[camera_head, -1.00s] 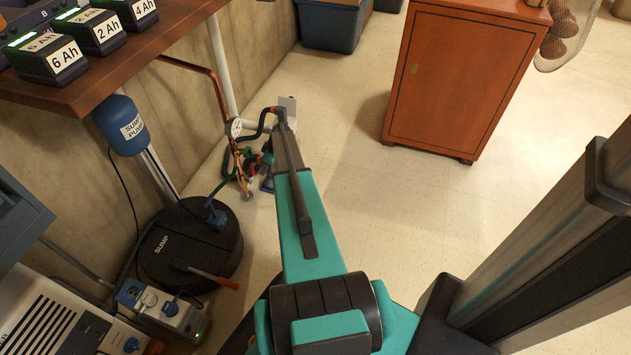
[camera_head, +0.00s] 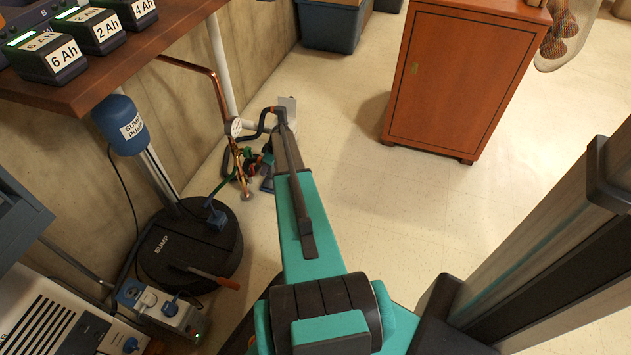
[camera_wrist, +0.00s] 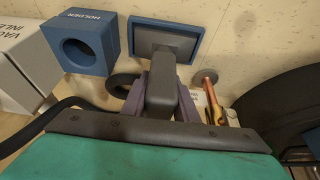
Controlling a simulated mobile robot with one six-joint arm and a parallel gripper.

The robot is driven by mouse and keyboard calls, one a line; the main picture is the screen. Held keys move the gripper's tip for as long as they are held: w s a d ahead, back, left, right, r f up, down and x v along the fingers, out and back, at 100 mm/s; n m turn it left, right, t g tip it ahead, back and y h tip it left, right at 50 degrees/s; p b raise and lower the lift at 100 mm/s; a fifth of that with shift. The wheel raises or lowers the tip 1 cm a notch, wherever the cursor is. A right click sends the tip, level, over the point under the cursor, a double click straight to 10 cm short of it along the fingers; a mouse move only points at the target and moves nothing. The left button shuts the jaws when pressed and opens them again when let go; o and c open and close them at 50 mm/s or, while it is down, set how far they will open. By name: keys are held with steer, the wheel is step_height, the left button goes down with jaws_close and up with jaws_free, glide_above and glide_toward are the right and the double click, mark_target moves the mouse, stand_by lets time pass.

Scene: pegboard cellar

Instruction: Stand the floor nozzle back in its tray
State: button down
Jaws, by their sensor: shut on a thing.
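In the wrist view, my gripper (camera_wrist: 160,98) has its two purple-grey fingers shut on a dark grey upright piece, which I take to be the floor nozzle (camera_wrist: 161,78). Its lower part is hidden by the fingers and wrist. A blue tray (camera_wrist: 196,29) with a dark grey inside lies on the floor just beyond the held piece. The nozzle's top overlaps the tray's near edge in the picture; I cannot tell whether they touch. In the head view, the arm mostly hides the gripper and nozzle, and a bit of blue (camera_head: 267,184) shows beside it.
A blue block marked HOLDER (camera_wrist: 108,38) and a pale box (camera_wrist: 22,62) stand left of the tray. A copper pipe (camera_wrist: 211,97) rises at the right, near the black sump lid (camera_head: 190,245). A wooden cabinet (camera_head: 460,80) stands right; the floor before it is clear.

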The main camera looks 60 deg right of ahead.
steer(key=shift+f, duration=0.35)
stand_by(0.8)
steer(key=c, duration=0.8)
jaws_free()
steer(key=shift+c, duration=0.2)
steer(key=shift+r, duration=0.2)
steer(key=shift+r+p, duration=1.3)
steer(key=shift+r, duration=2)
